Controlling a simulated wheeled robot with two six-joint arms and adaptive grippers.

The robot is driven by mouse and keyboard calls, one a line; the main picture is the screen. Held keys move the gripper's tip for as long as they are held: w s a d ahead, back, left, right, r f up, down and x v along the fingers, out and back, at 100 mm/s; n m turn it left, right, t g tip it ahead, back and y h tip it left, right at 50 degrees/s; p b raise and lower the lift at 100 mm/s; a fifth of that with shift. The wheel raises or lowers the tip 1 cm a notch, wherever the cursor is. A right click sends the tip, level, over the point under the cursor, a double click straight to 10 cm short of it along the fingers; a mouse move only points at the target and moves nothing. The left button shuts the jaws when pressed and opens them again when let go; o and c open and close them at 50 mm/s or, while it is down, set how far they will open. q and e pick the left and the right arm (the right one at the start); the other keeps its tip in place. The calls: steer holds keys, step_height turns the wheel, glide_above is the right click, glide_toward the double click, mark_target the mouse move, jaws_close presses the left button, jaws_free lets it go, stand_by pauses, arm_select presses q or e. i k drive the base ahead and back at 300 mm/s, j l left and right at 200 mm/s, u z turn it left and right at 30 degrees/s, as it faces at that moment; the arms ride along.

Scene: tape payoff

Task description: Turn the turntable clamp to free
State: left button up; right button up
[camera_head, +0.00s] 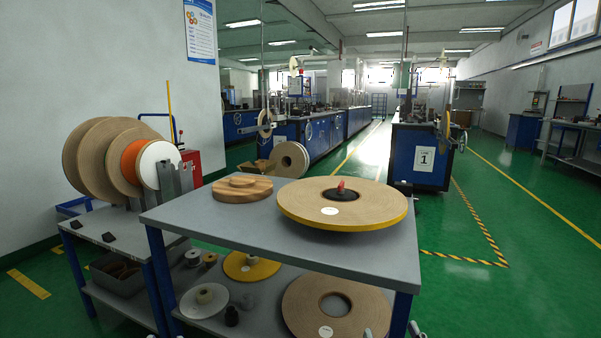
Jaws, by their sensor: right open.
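The turntable clamp (340,187) is a small red piece on a dark hub at the centre of a large round roll. The roll (385,205) is a tan disc with a yellow rim and a white label, lying flat on the grey bench top. The clamp's exact setting is too small to tell. My right gripper (391,331) shows only as grey fingertips at the bottom edge, apart and with nothing seen between them, below and in front of the bench top. Most of it is out of the picture. My left gripper is not in view.
A round wooden piece (243,188) lies left of the roll on the bench (200,218). The lower shelf holds more rolls and spools (205,300). A side stand (100,245) holds upright discs. The green floor (520,270) at right is clear.

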mark_target(341, 190)
steer(key=i+j+u, duration=0.1)
steer(key=u, duration=0.25)
steer(key=i+u, duration=0.2)
steer(key=u, duration=0.15)
steer(key=i+u, duration=0.15)
steer(key=u, duration=0.2)
steer(key=i+z, duration=0.2)
steer(key=z, duration=0.25)
steer(key=i+j+z, duration=0.1)
steer(key=i+z, duration=0.15)
steer(key=z, duration=0.25)
steer(key=i+j+z, duration=0.15)
steer(key=z, duration=0.3)
